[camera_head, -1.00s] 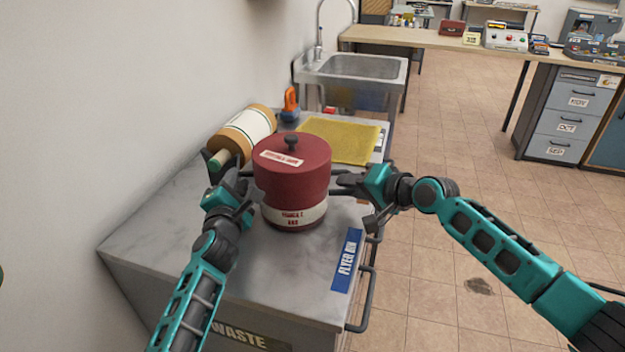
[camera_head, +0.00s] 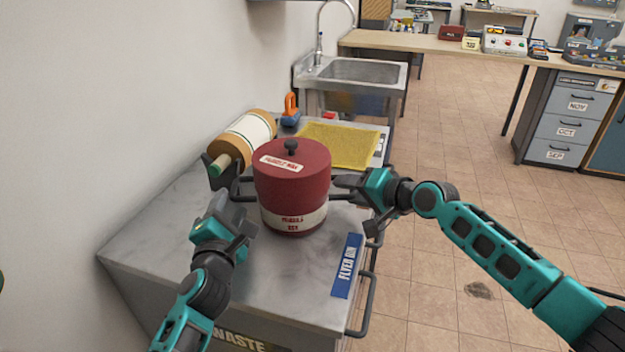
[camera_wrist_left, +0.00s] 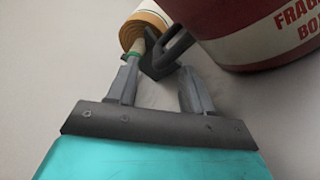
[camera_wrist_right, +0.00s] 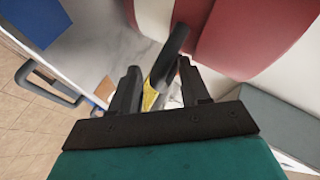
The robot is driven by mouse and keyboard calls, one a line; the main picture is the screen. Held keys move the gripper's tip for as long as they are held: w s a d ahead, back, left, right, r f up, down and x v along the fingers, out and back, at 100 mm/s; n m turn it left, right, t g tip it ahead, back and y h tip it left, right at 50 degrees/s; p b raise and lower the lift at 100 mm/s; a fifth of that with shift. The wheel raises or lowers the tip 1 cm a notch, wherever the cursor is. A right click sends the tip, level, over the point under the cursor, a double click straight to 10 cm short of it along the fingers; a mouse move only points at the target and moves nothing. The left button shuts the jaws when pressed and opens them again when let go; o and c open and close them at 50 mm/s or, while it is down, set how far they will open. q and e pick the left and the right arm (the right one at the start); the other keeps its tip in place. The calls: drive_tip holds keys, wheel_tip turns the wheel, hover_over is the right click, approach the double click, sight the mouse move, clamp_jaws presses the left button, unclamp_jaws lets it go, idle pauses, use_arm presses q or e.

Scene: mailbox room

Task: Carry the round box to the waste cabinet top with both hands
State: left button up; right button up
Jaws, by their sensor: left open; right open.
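The round red box (camera_head: 292,190) has a black lid knob and white labels. It stands upright on the grey marbled waste cabinet top (camera_head: 180,245), whose front carries a WASTE label. Its left handle (camera_wrist_left: 172,52) lies just beyond my left fingertips and is clear of them. My left gripper (camera_head: 232,208) is open and empty, front-left of the box. My right gripper (camera_head: 345,187) is open at the box's right side. In the right wrist view the dark right handle (camera_wrist_right: 168,55) reaches between its spread fingers (camera_wrist_right: 163,82); contact cannot be told.
A paper roll on a holder (camera_head: 243,138), an orange-handled item (camera_head: 290,108) and a yellow mat (camera_head: 340,146) lie behind the box. A blue FLYER BIN label (camera_head: 347,265) and a rail (camera_head: 368,305) are at the right edge. The sink (camera_head: 355,72) is beyond.

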use_arm(q)
drive_tip(key=s, duration=0.5)
drive_tip(key=shift+d, duration=0.15)
use_arm(e)
drive_tip(key=v, duration=1.2)
